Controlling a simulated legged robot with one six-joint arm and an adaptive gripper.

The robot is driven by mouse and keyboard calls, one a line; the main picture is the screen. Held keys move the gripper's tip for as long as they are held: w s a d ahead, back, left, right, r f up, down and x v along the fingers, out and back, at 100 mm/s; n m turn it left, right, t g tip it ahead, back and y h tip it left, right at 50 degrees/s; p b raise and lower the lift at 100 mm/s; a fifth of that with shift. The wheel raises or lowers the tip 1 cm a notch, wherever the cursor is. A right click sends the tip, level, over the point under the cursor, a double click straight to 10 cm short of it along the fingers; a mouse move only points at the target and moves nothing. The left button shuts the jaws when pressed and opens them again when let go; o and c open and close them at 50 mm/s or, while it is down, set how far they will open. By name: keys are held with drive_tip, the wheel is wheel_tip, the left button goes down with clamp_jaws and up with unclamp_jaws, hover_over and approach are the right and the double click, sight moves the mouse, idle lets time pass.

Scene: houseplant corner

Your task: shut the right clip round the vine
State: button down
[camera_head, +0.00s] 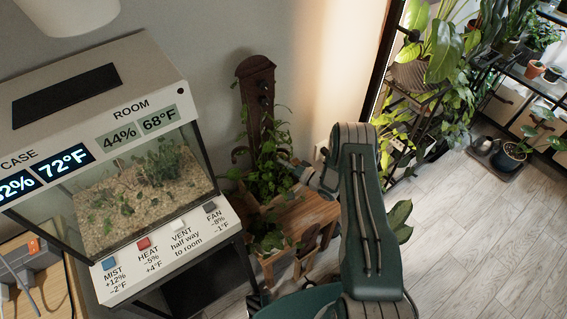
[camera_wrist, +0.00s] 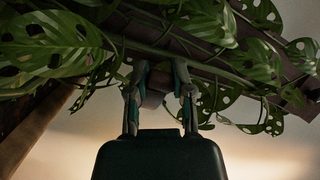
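A dark wooden board (camera_head: 256,76) stands against the wall in the head view, with small dark knobs on its front. A leafy vine (camera_head: 268,150) covers its lower part. My gripper (camera_head: 292,168) reaches into these leaves from the right. In the wrist view, my gripper (camera_wrist: 161,68) has its two fingers apart, just below the vine's stem (camera_wrist: 205,66). A small brownish piece (camera_wrist: 156,88), perhaps the clip, shows between the fingers. I cannot tell whether both fingers touch it, or whether it is round the stem. Leaves hide the clips in the head view.
A wooden stand (camera_head: 312,212) holds the potted vine. A glass case (camera_head: 135,190) with labelled buttons stands close on the left. A shelf of plants (camera_head: 415,85) is at the right. The floor (camera_head: 480,240) at the right is mostly clear.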

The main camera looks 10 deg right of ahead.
drive_tip(key=shift+f, duration=0.1)
drive_tip(key=shift+s+a+m+t+h, duration=0.1)
drive_tip(key=shift+a+m+t+h, duration=0.35)
drive_tip(key=shift+m+t+h, duration=0.55)
drive_tip(key=shift+c, duration=2.4)
unclamp_jaws()
drive_tip(key=v, duration=1.2)
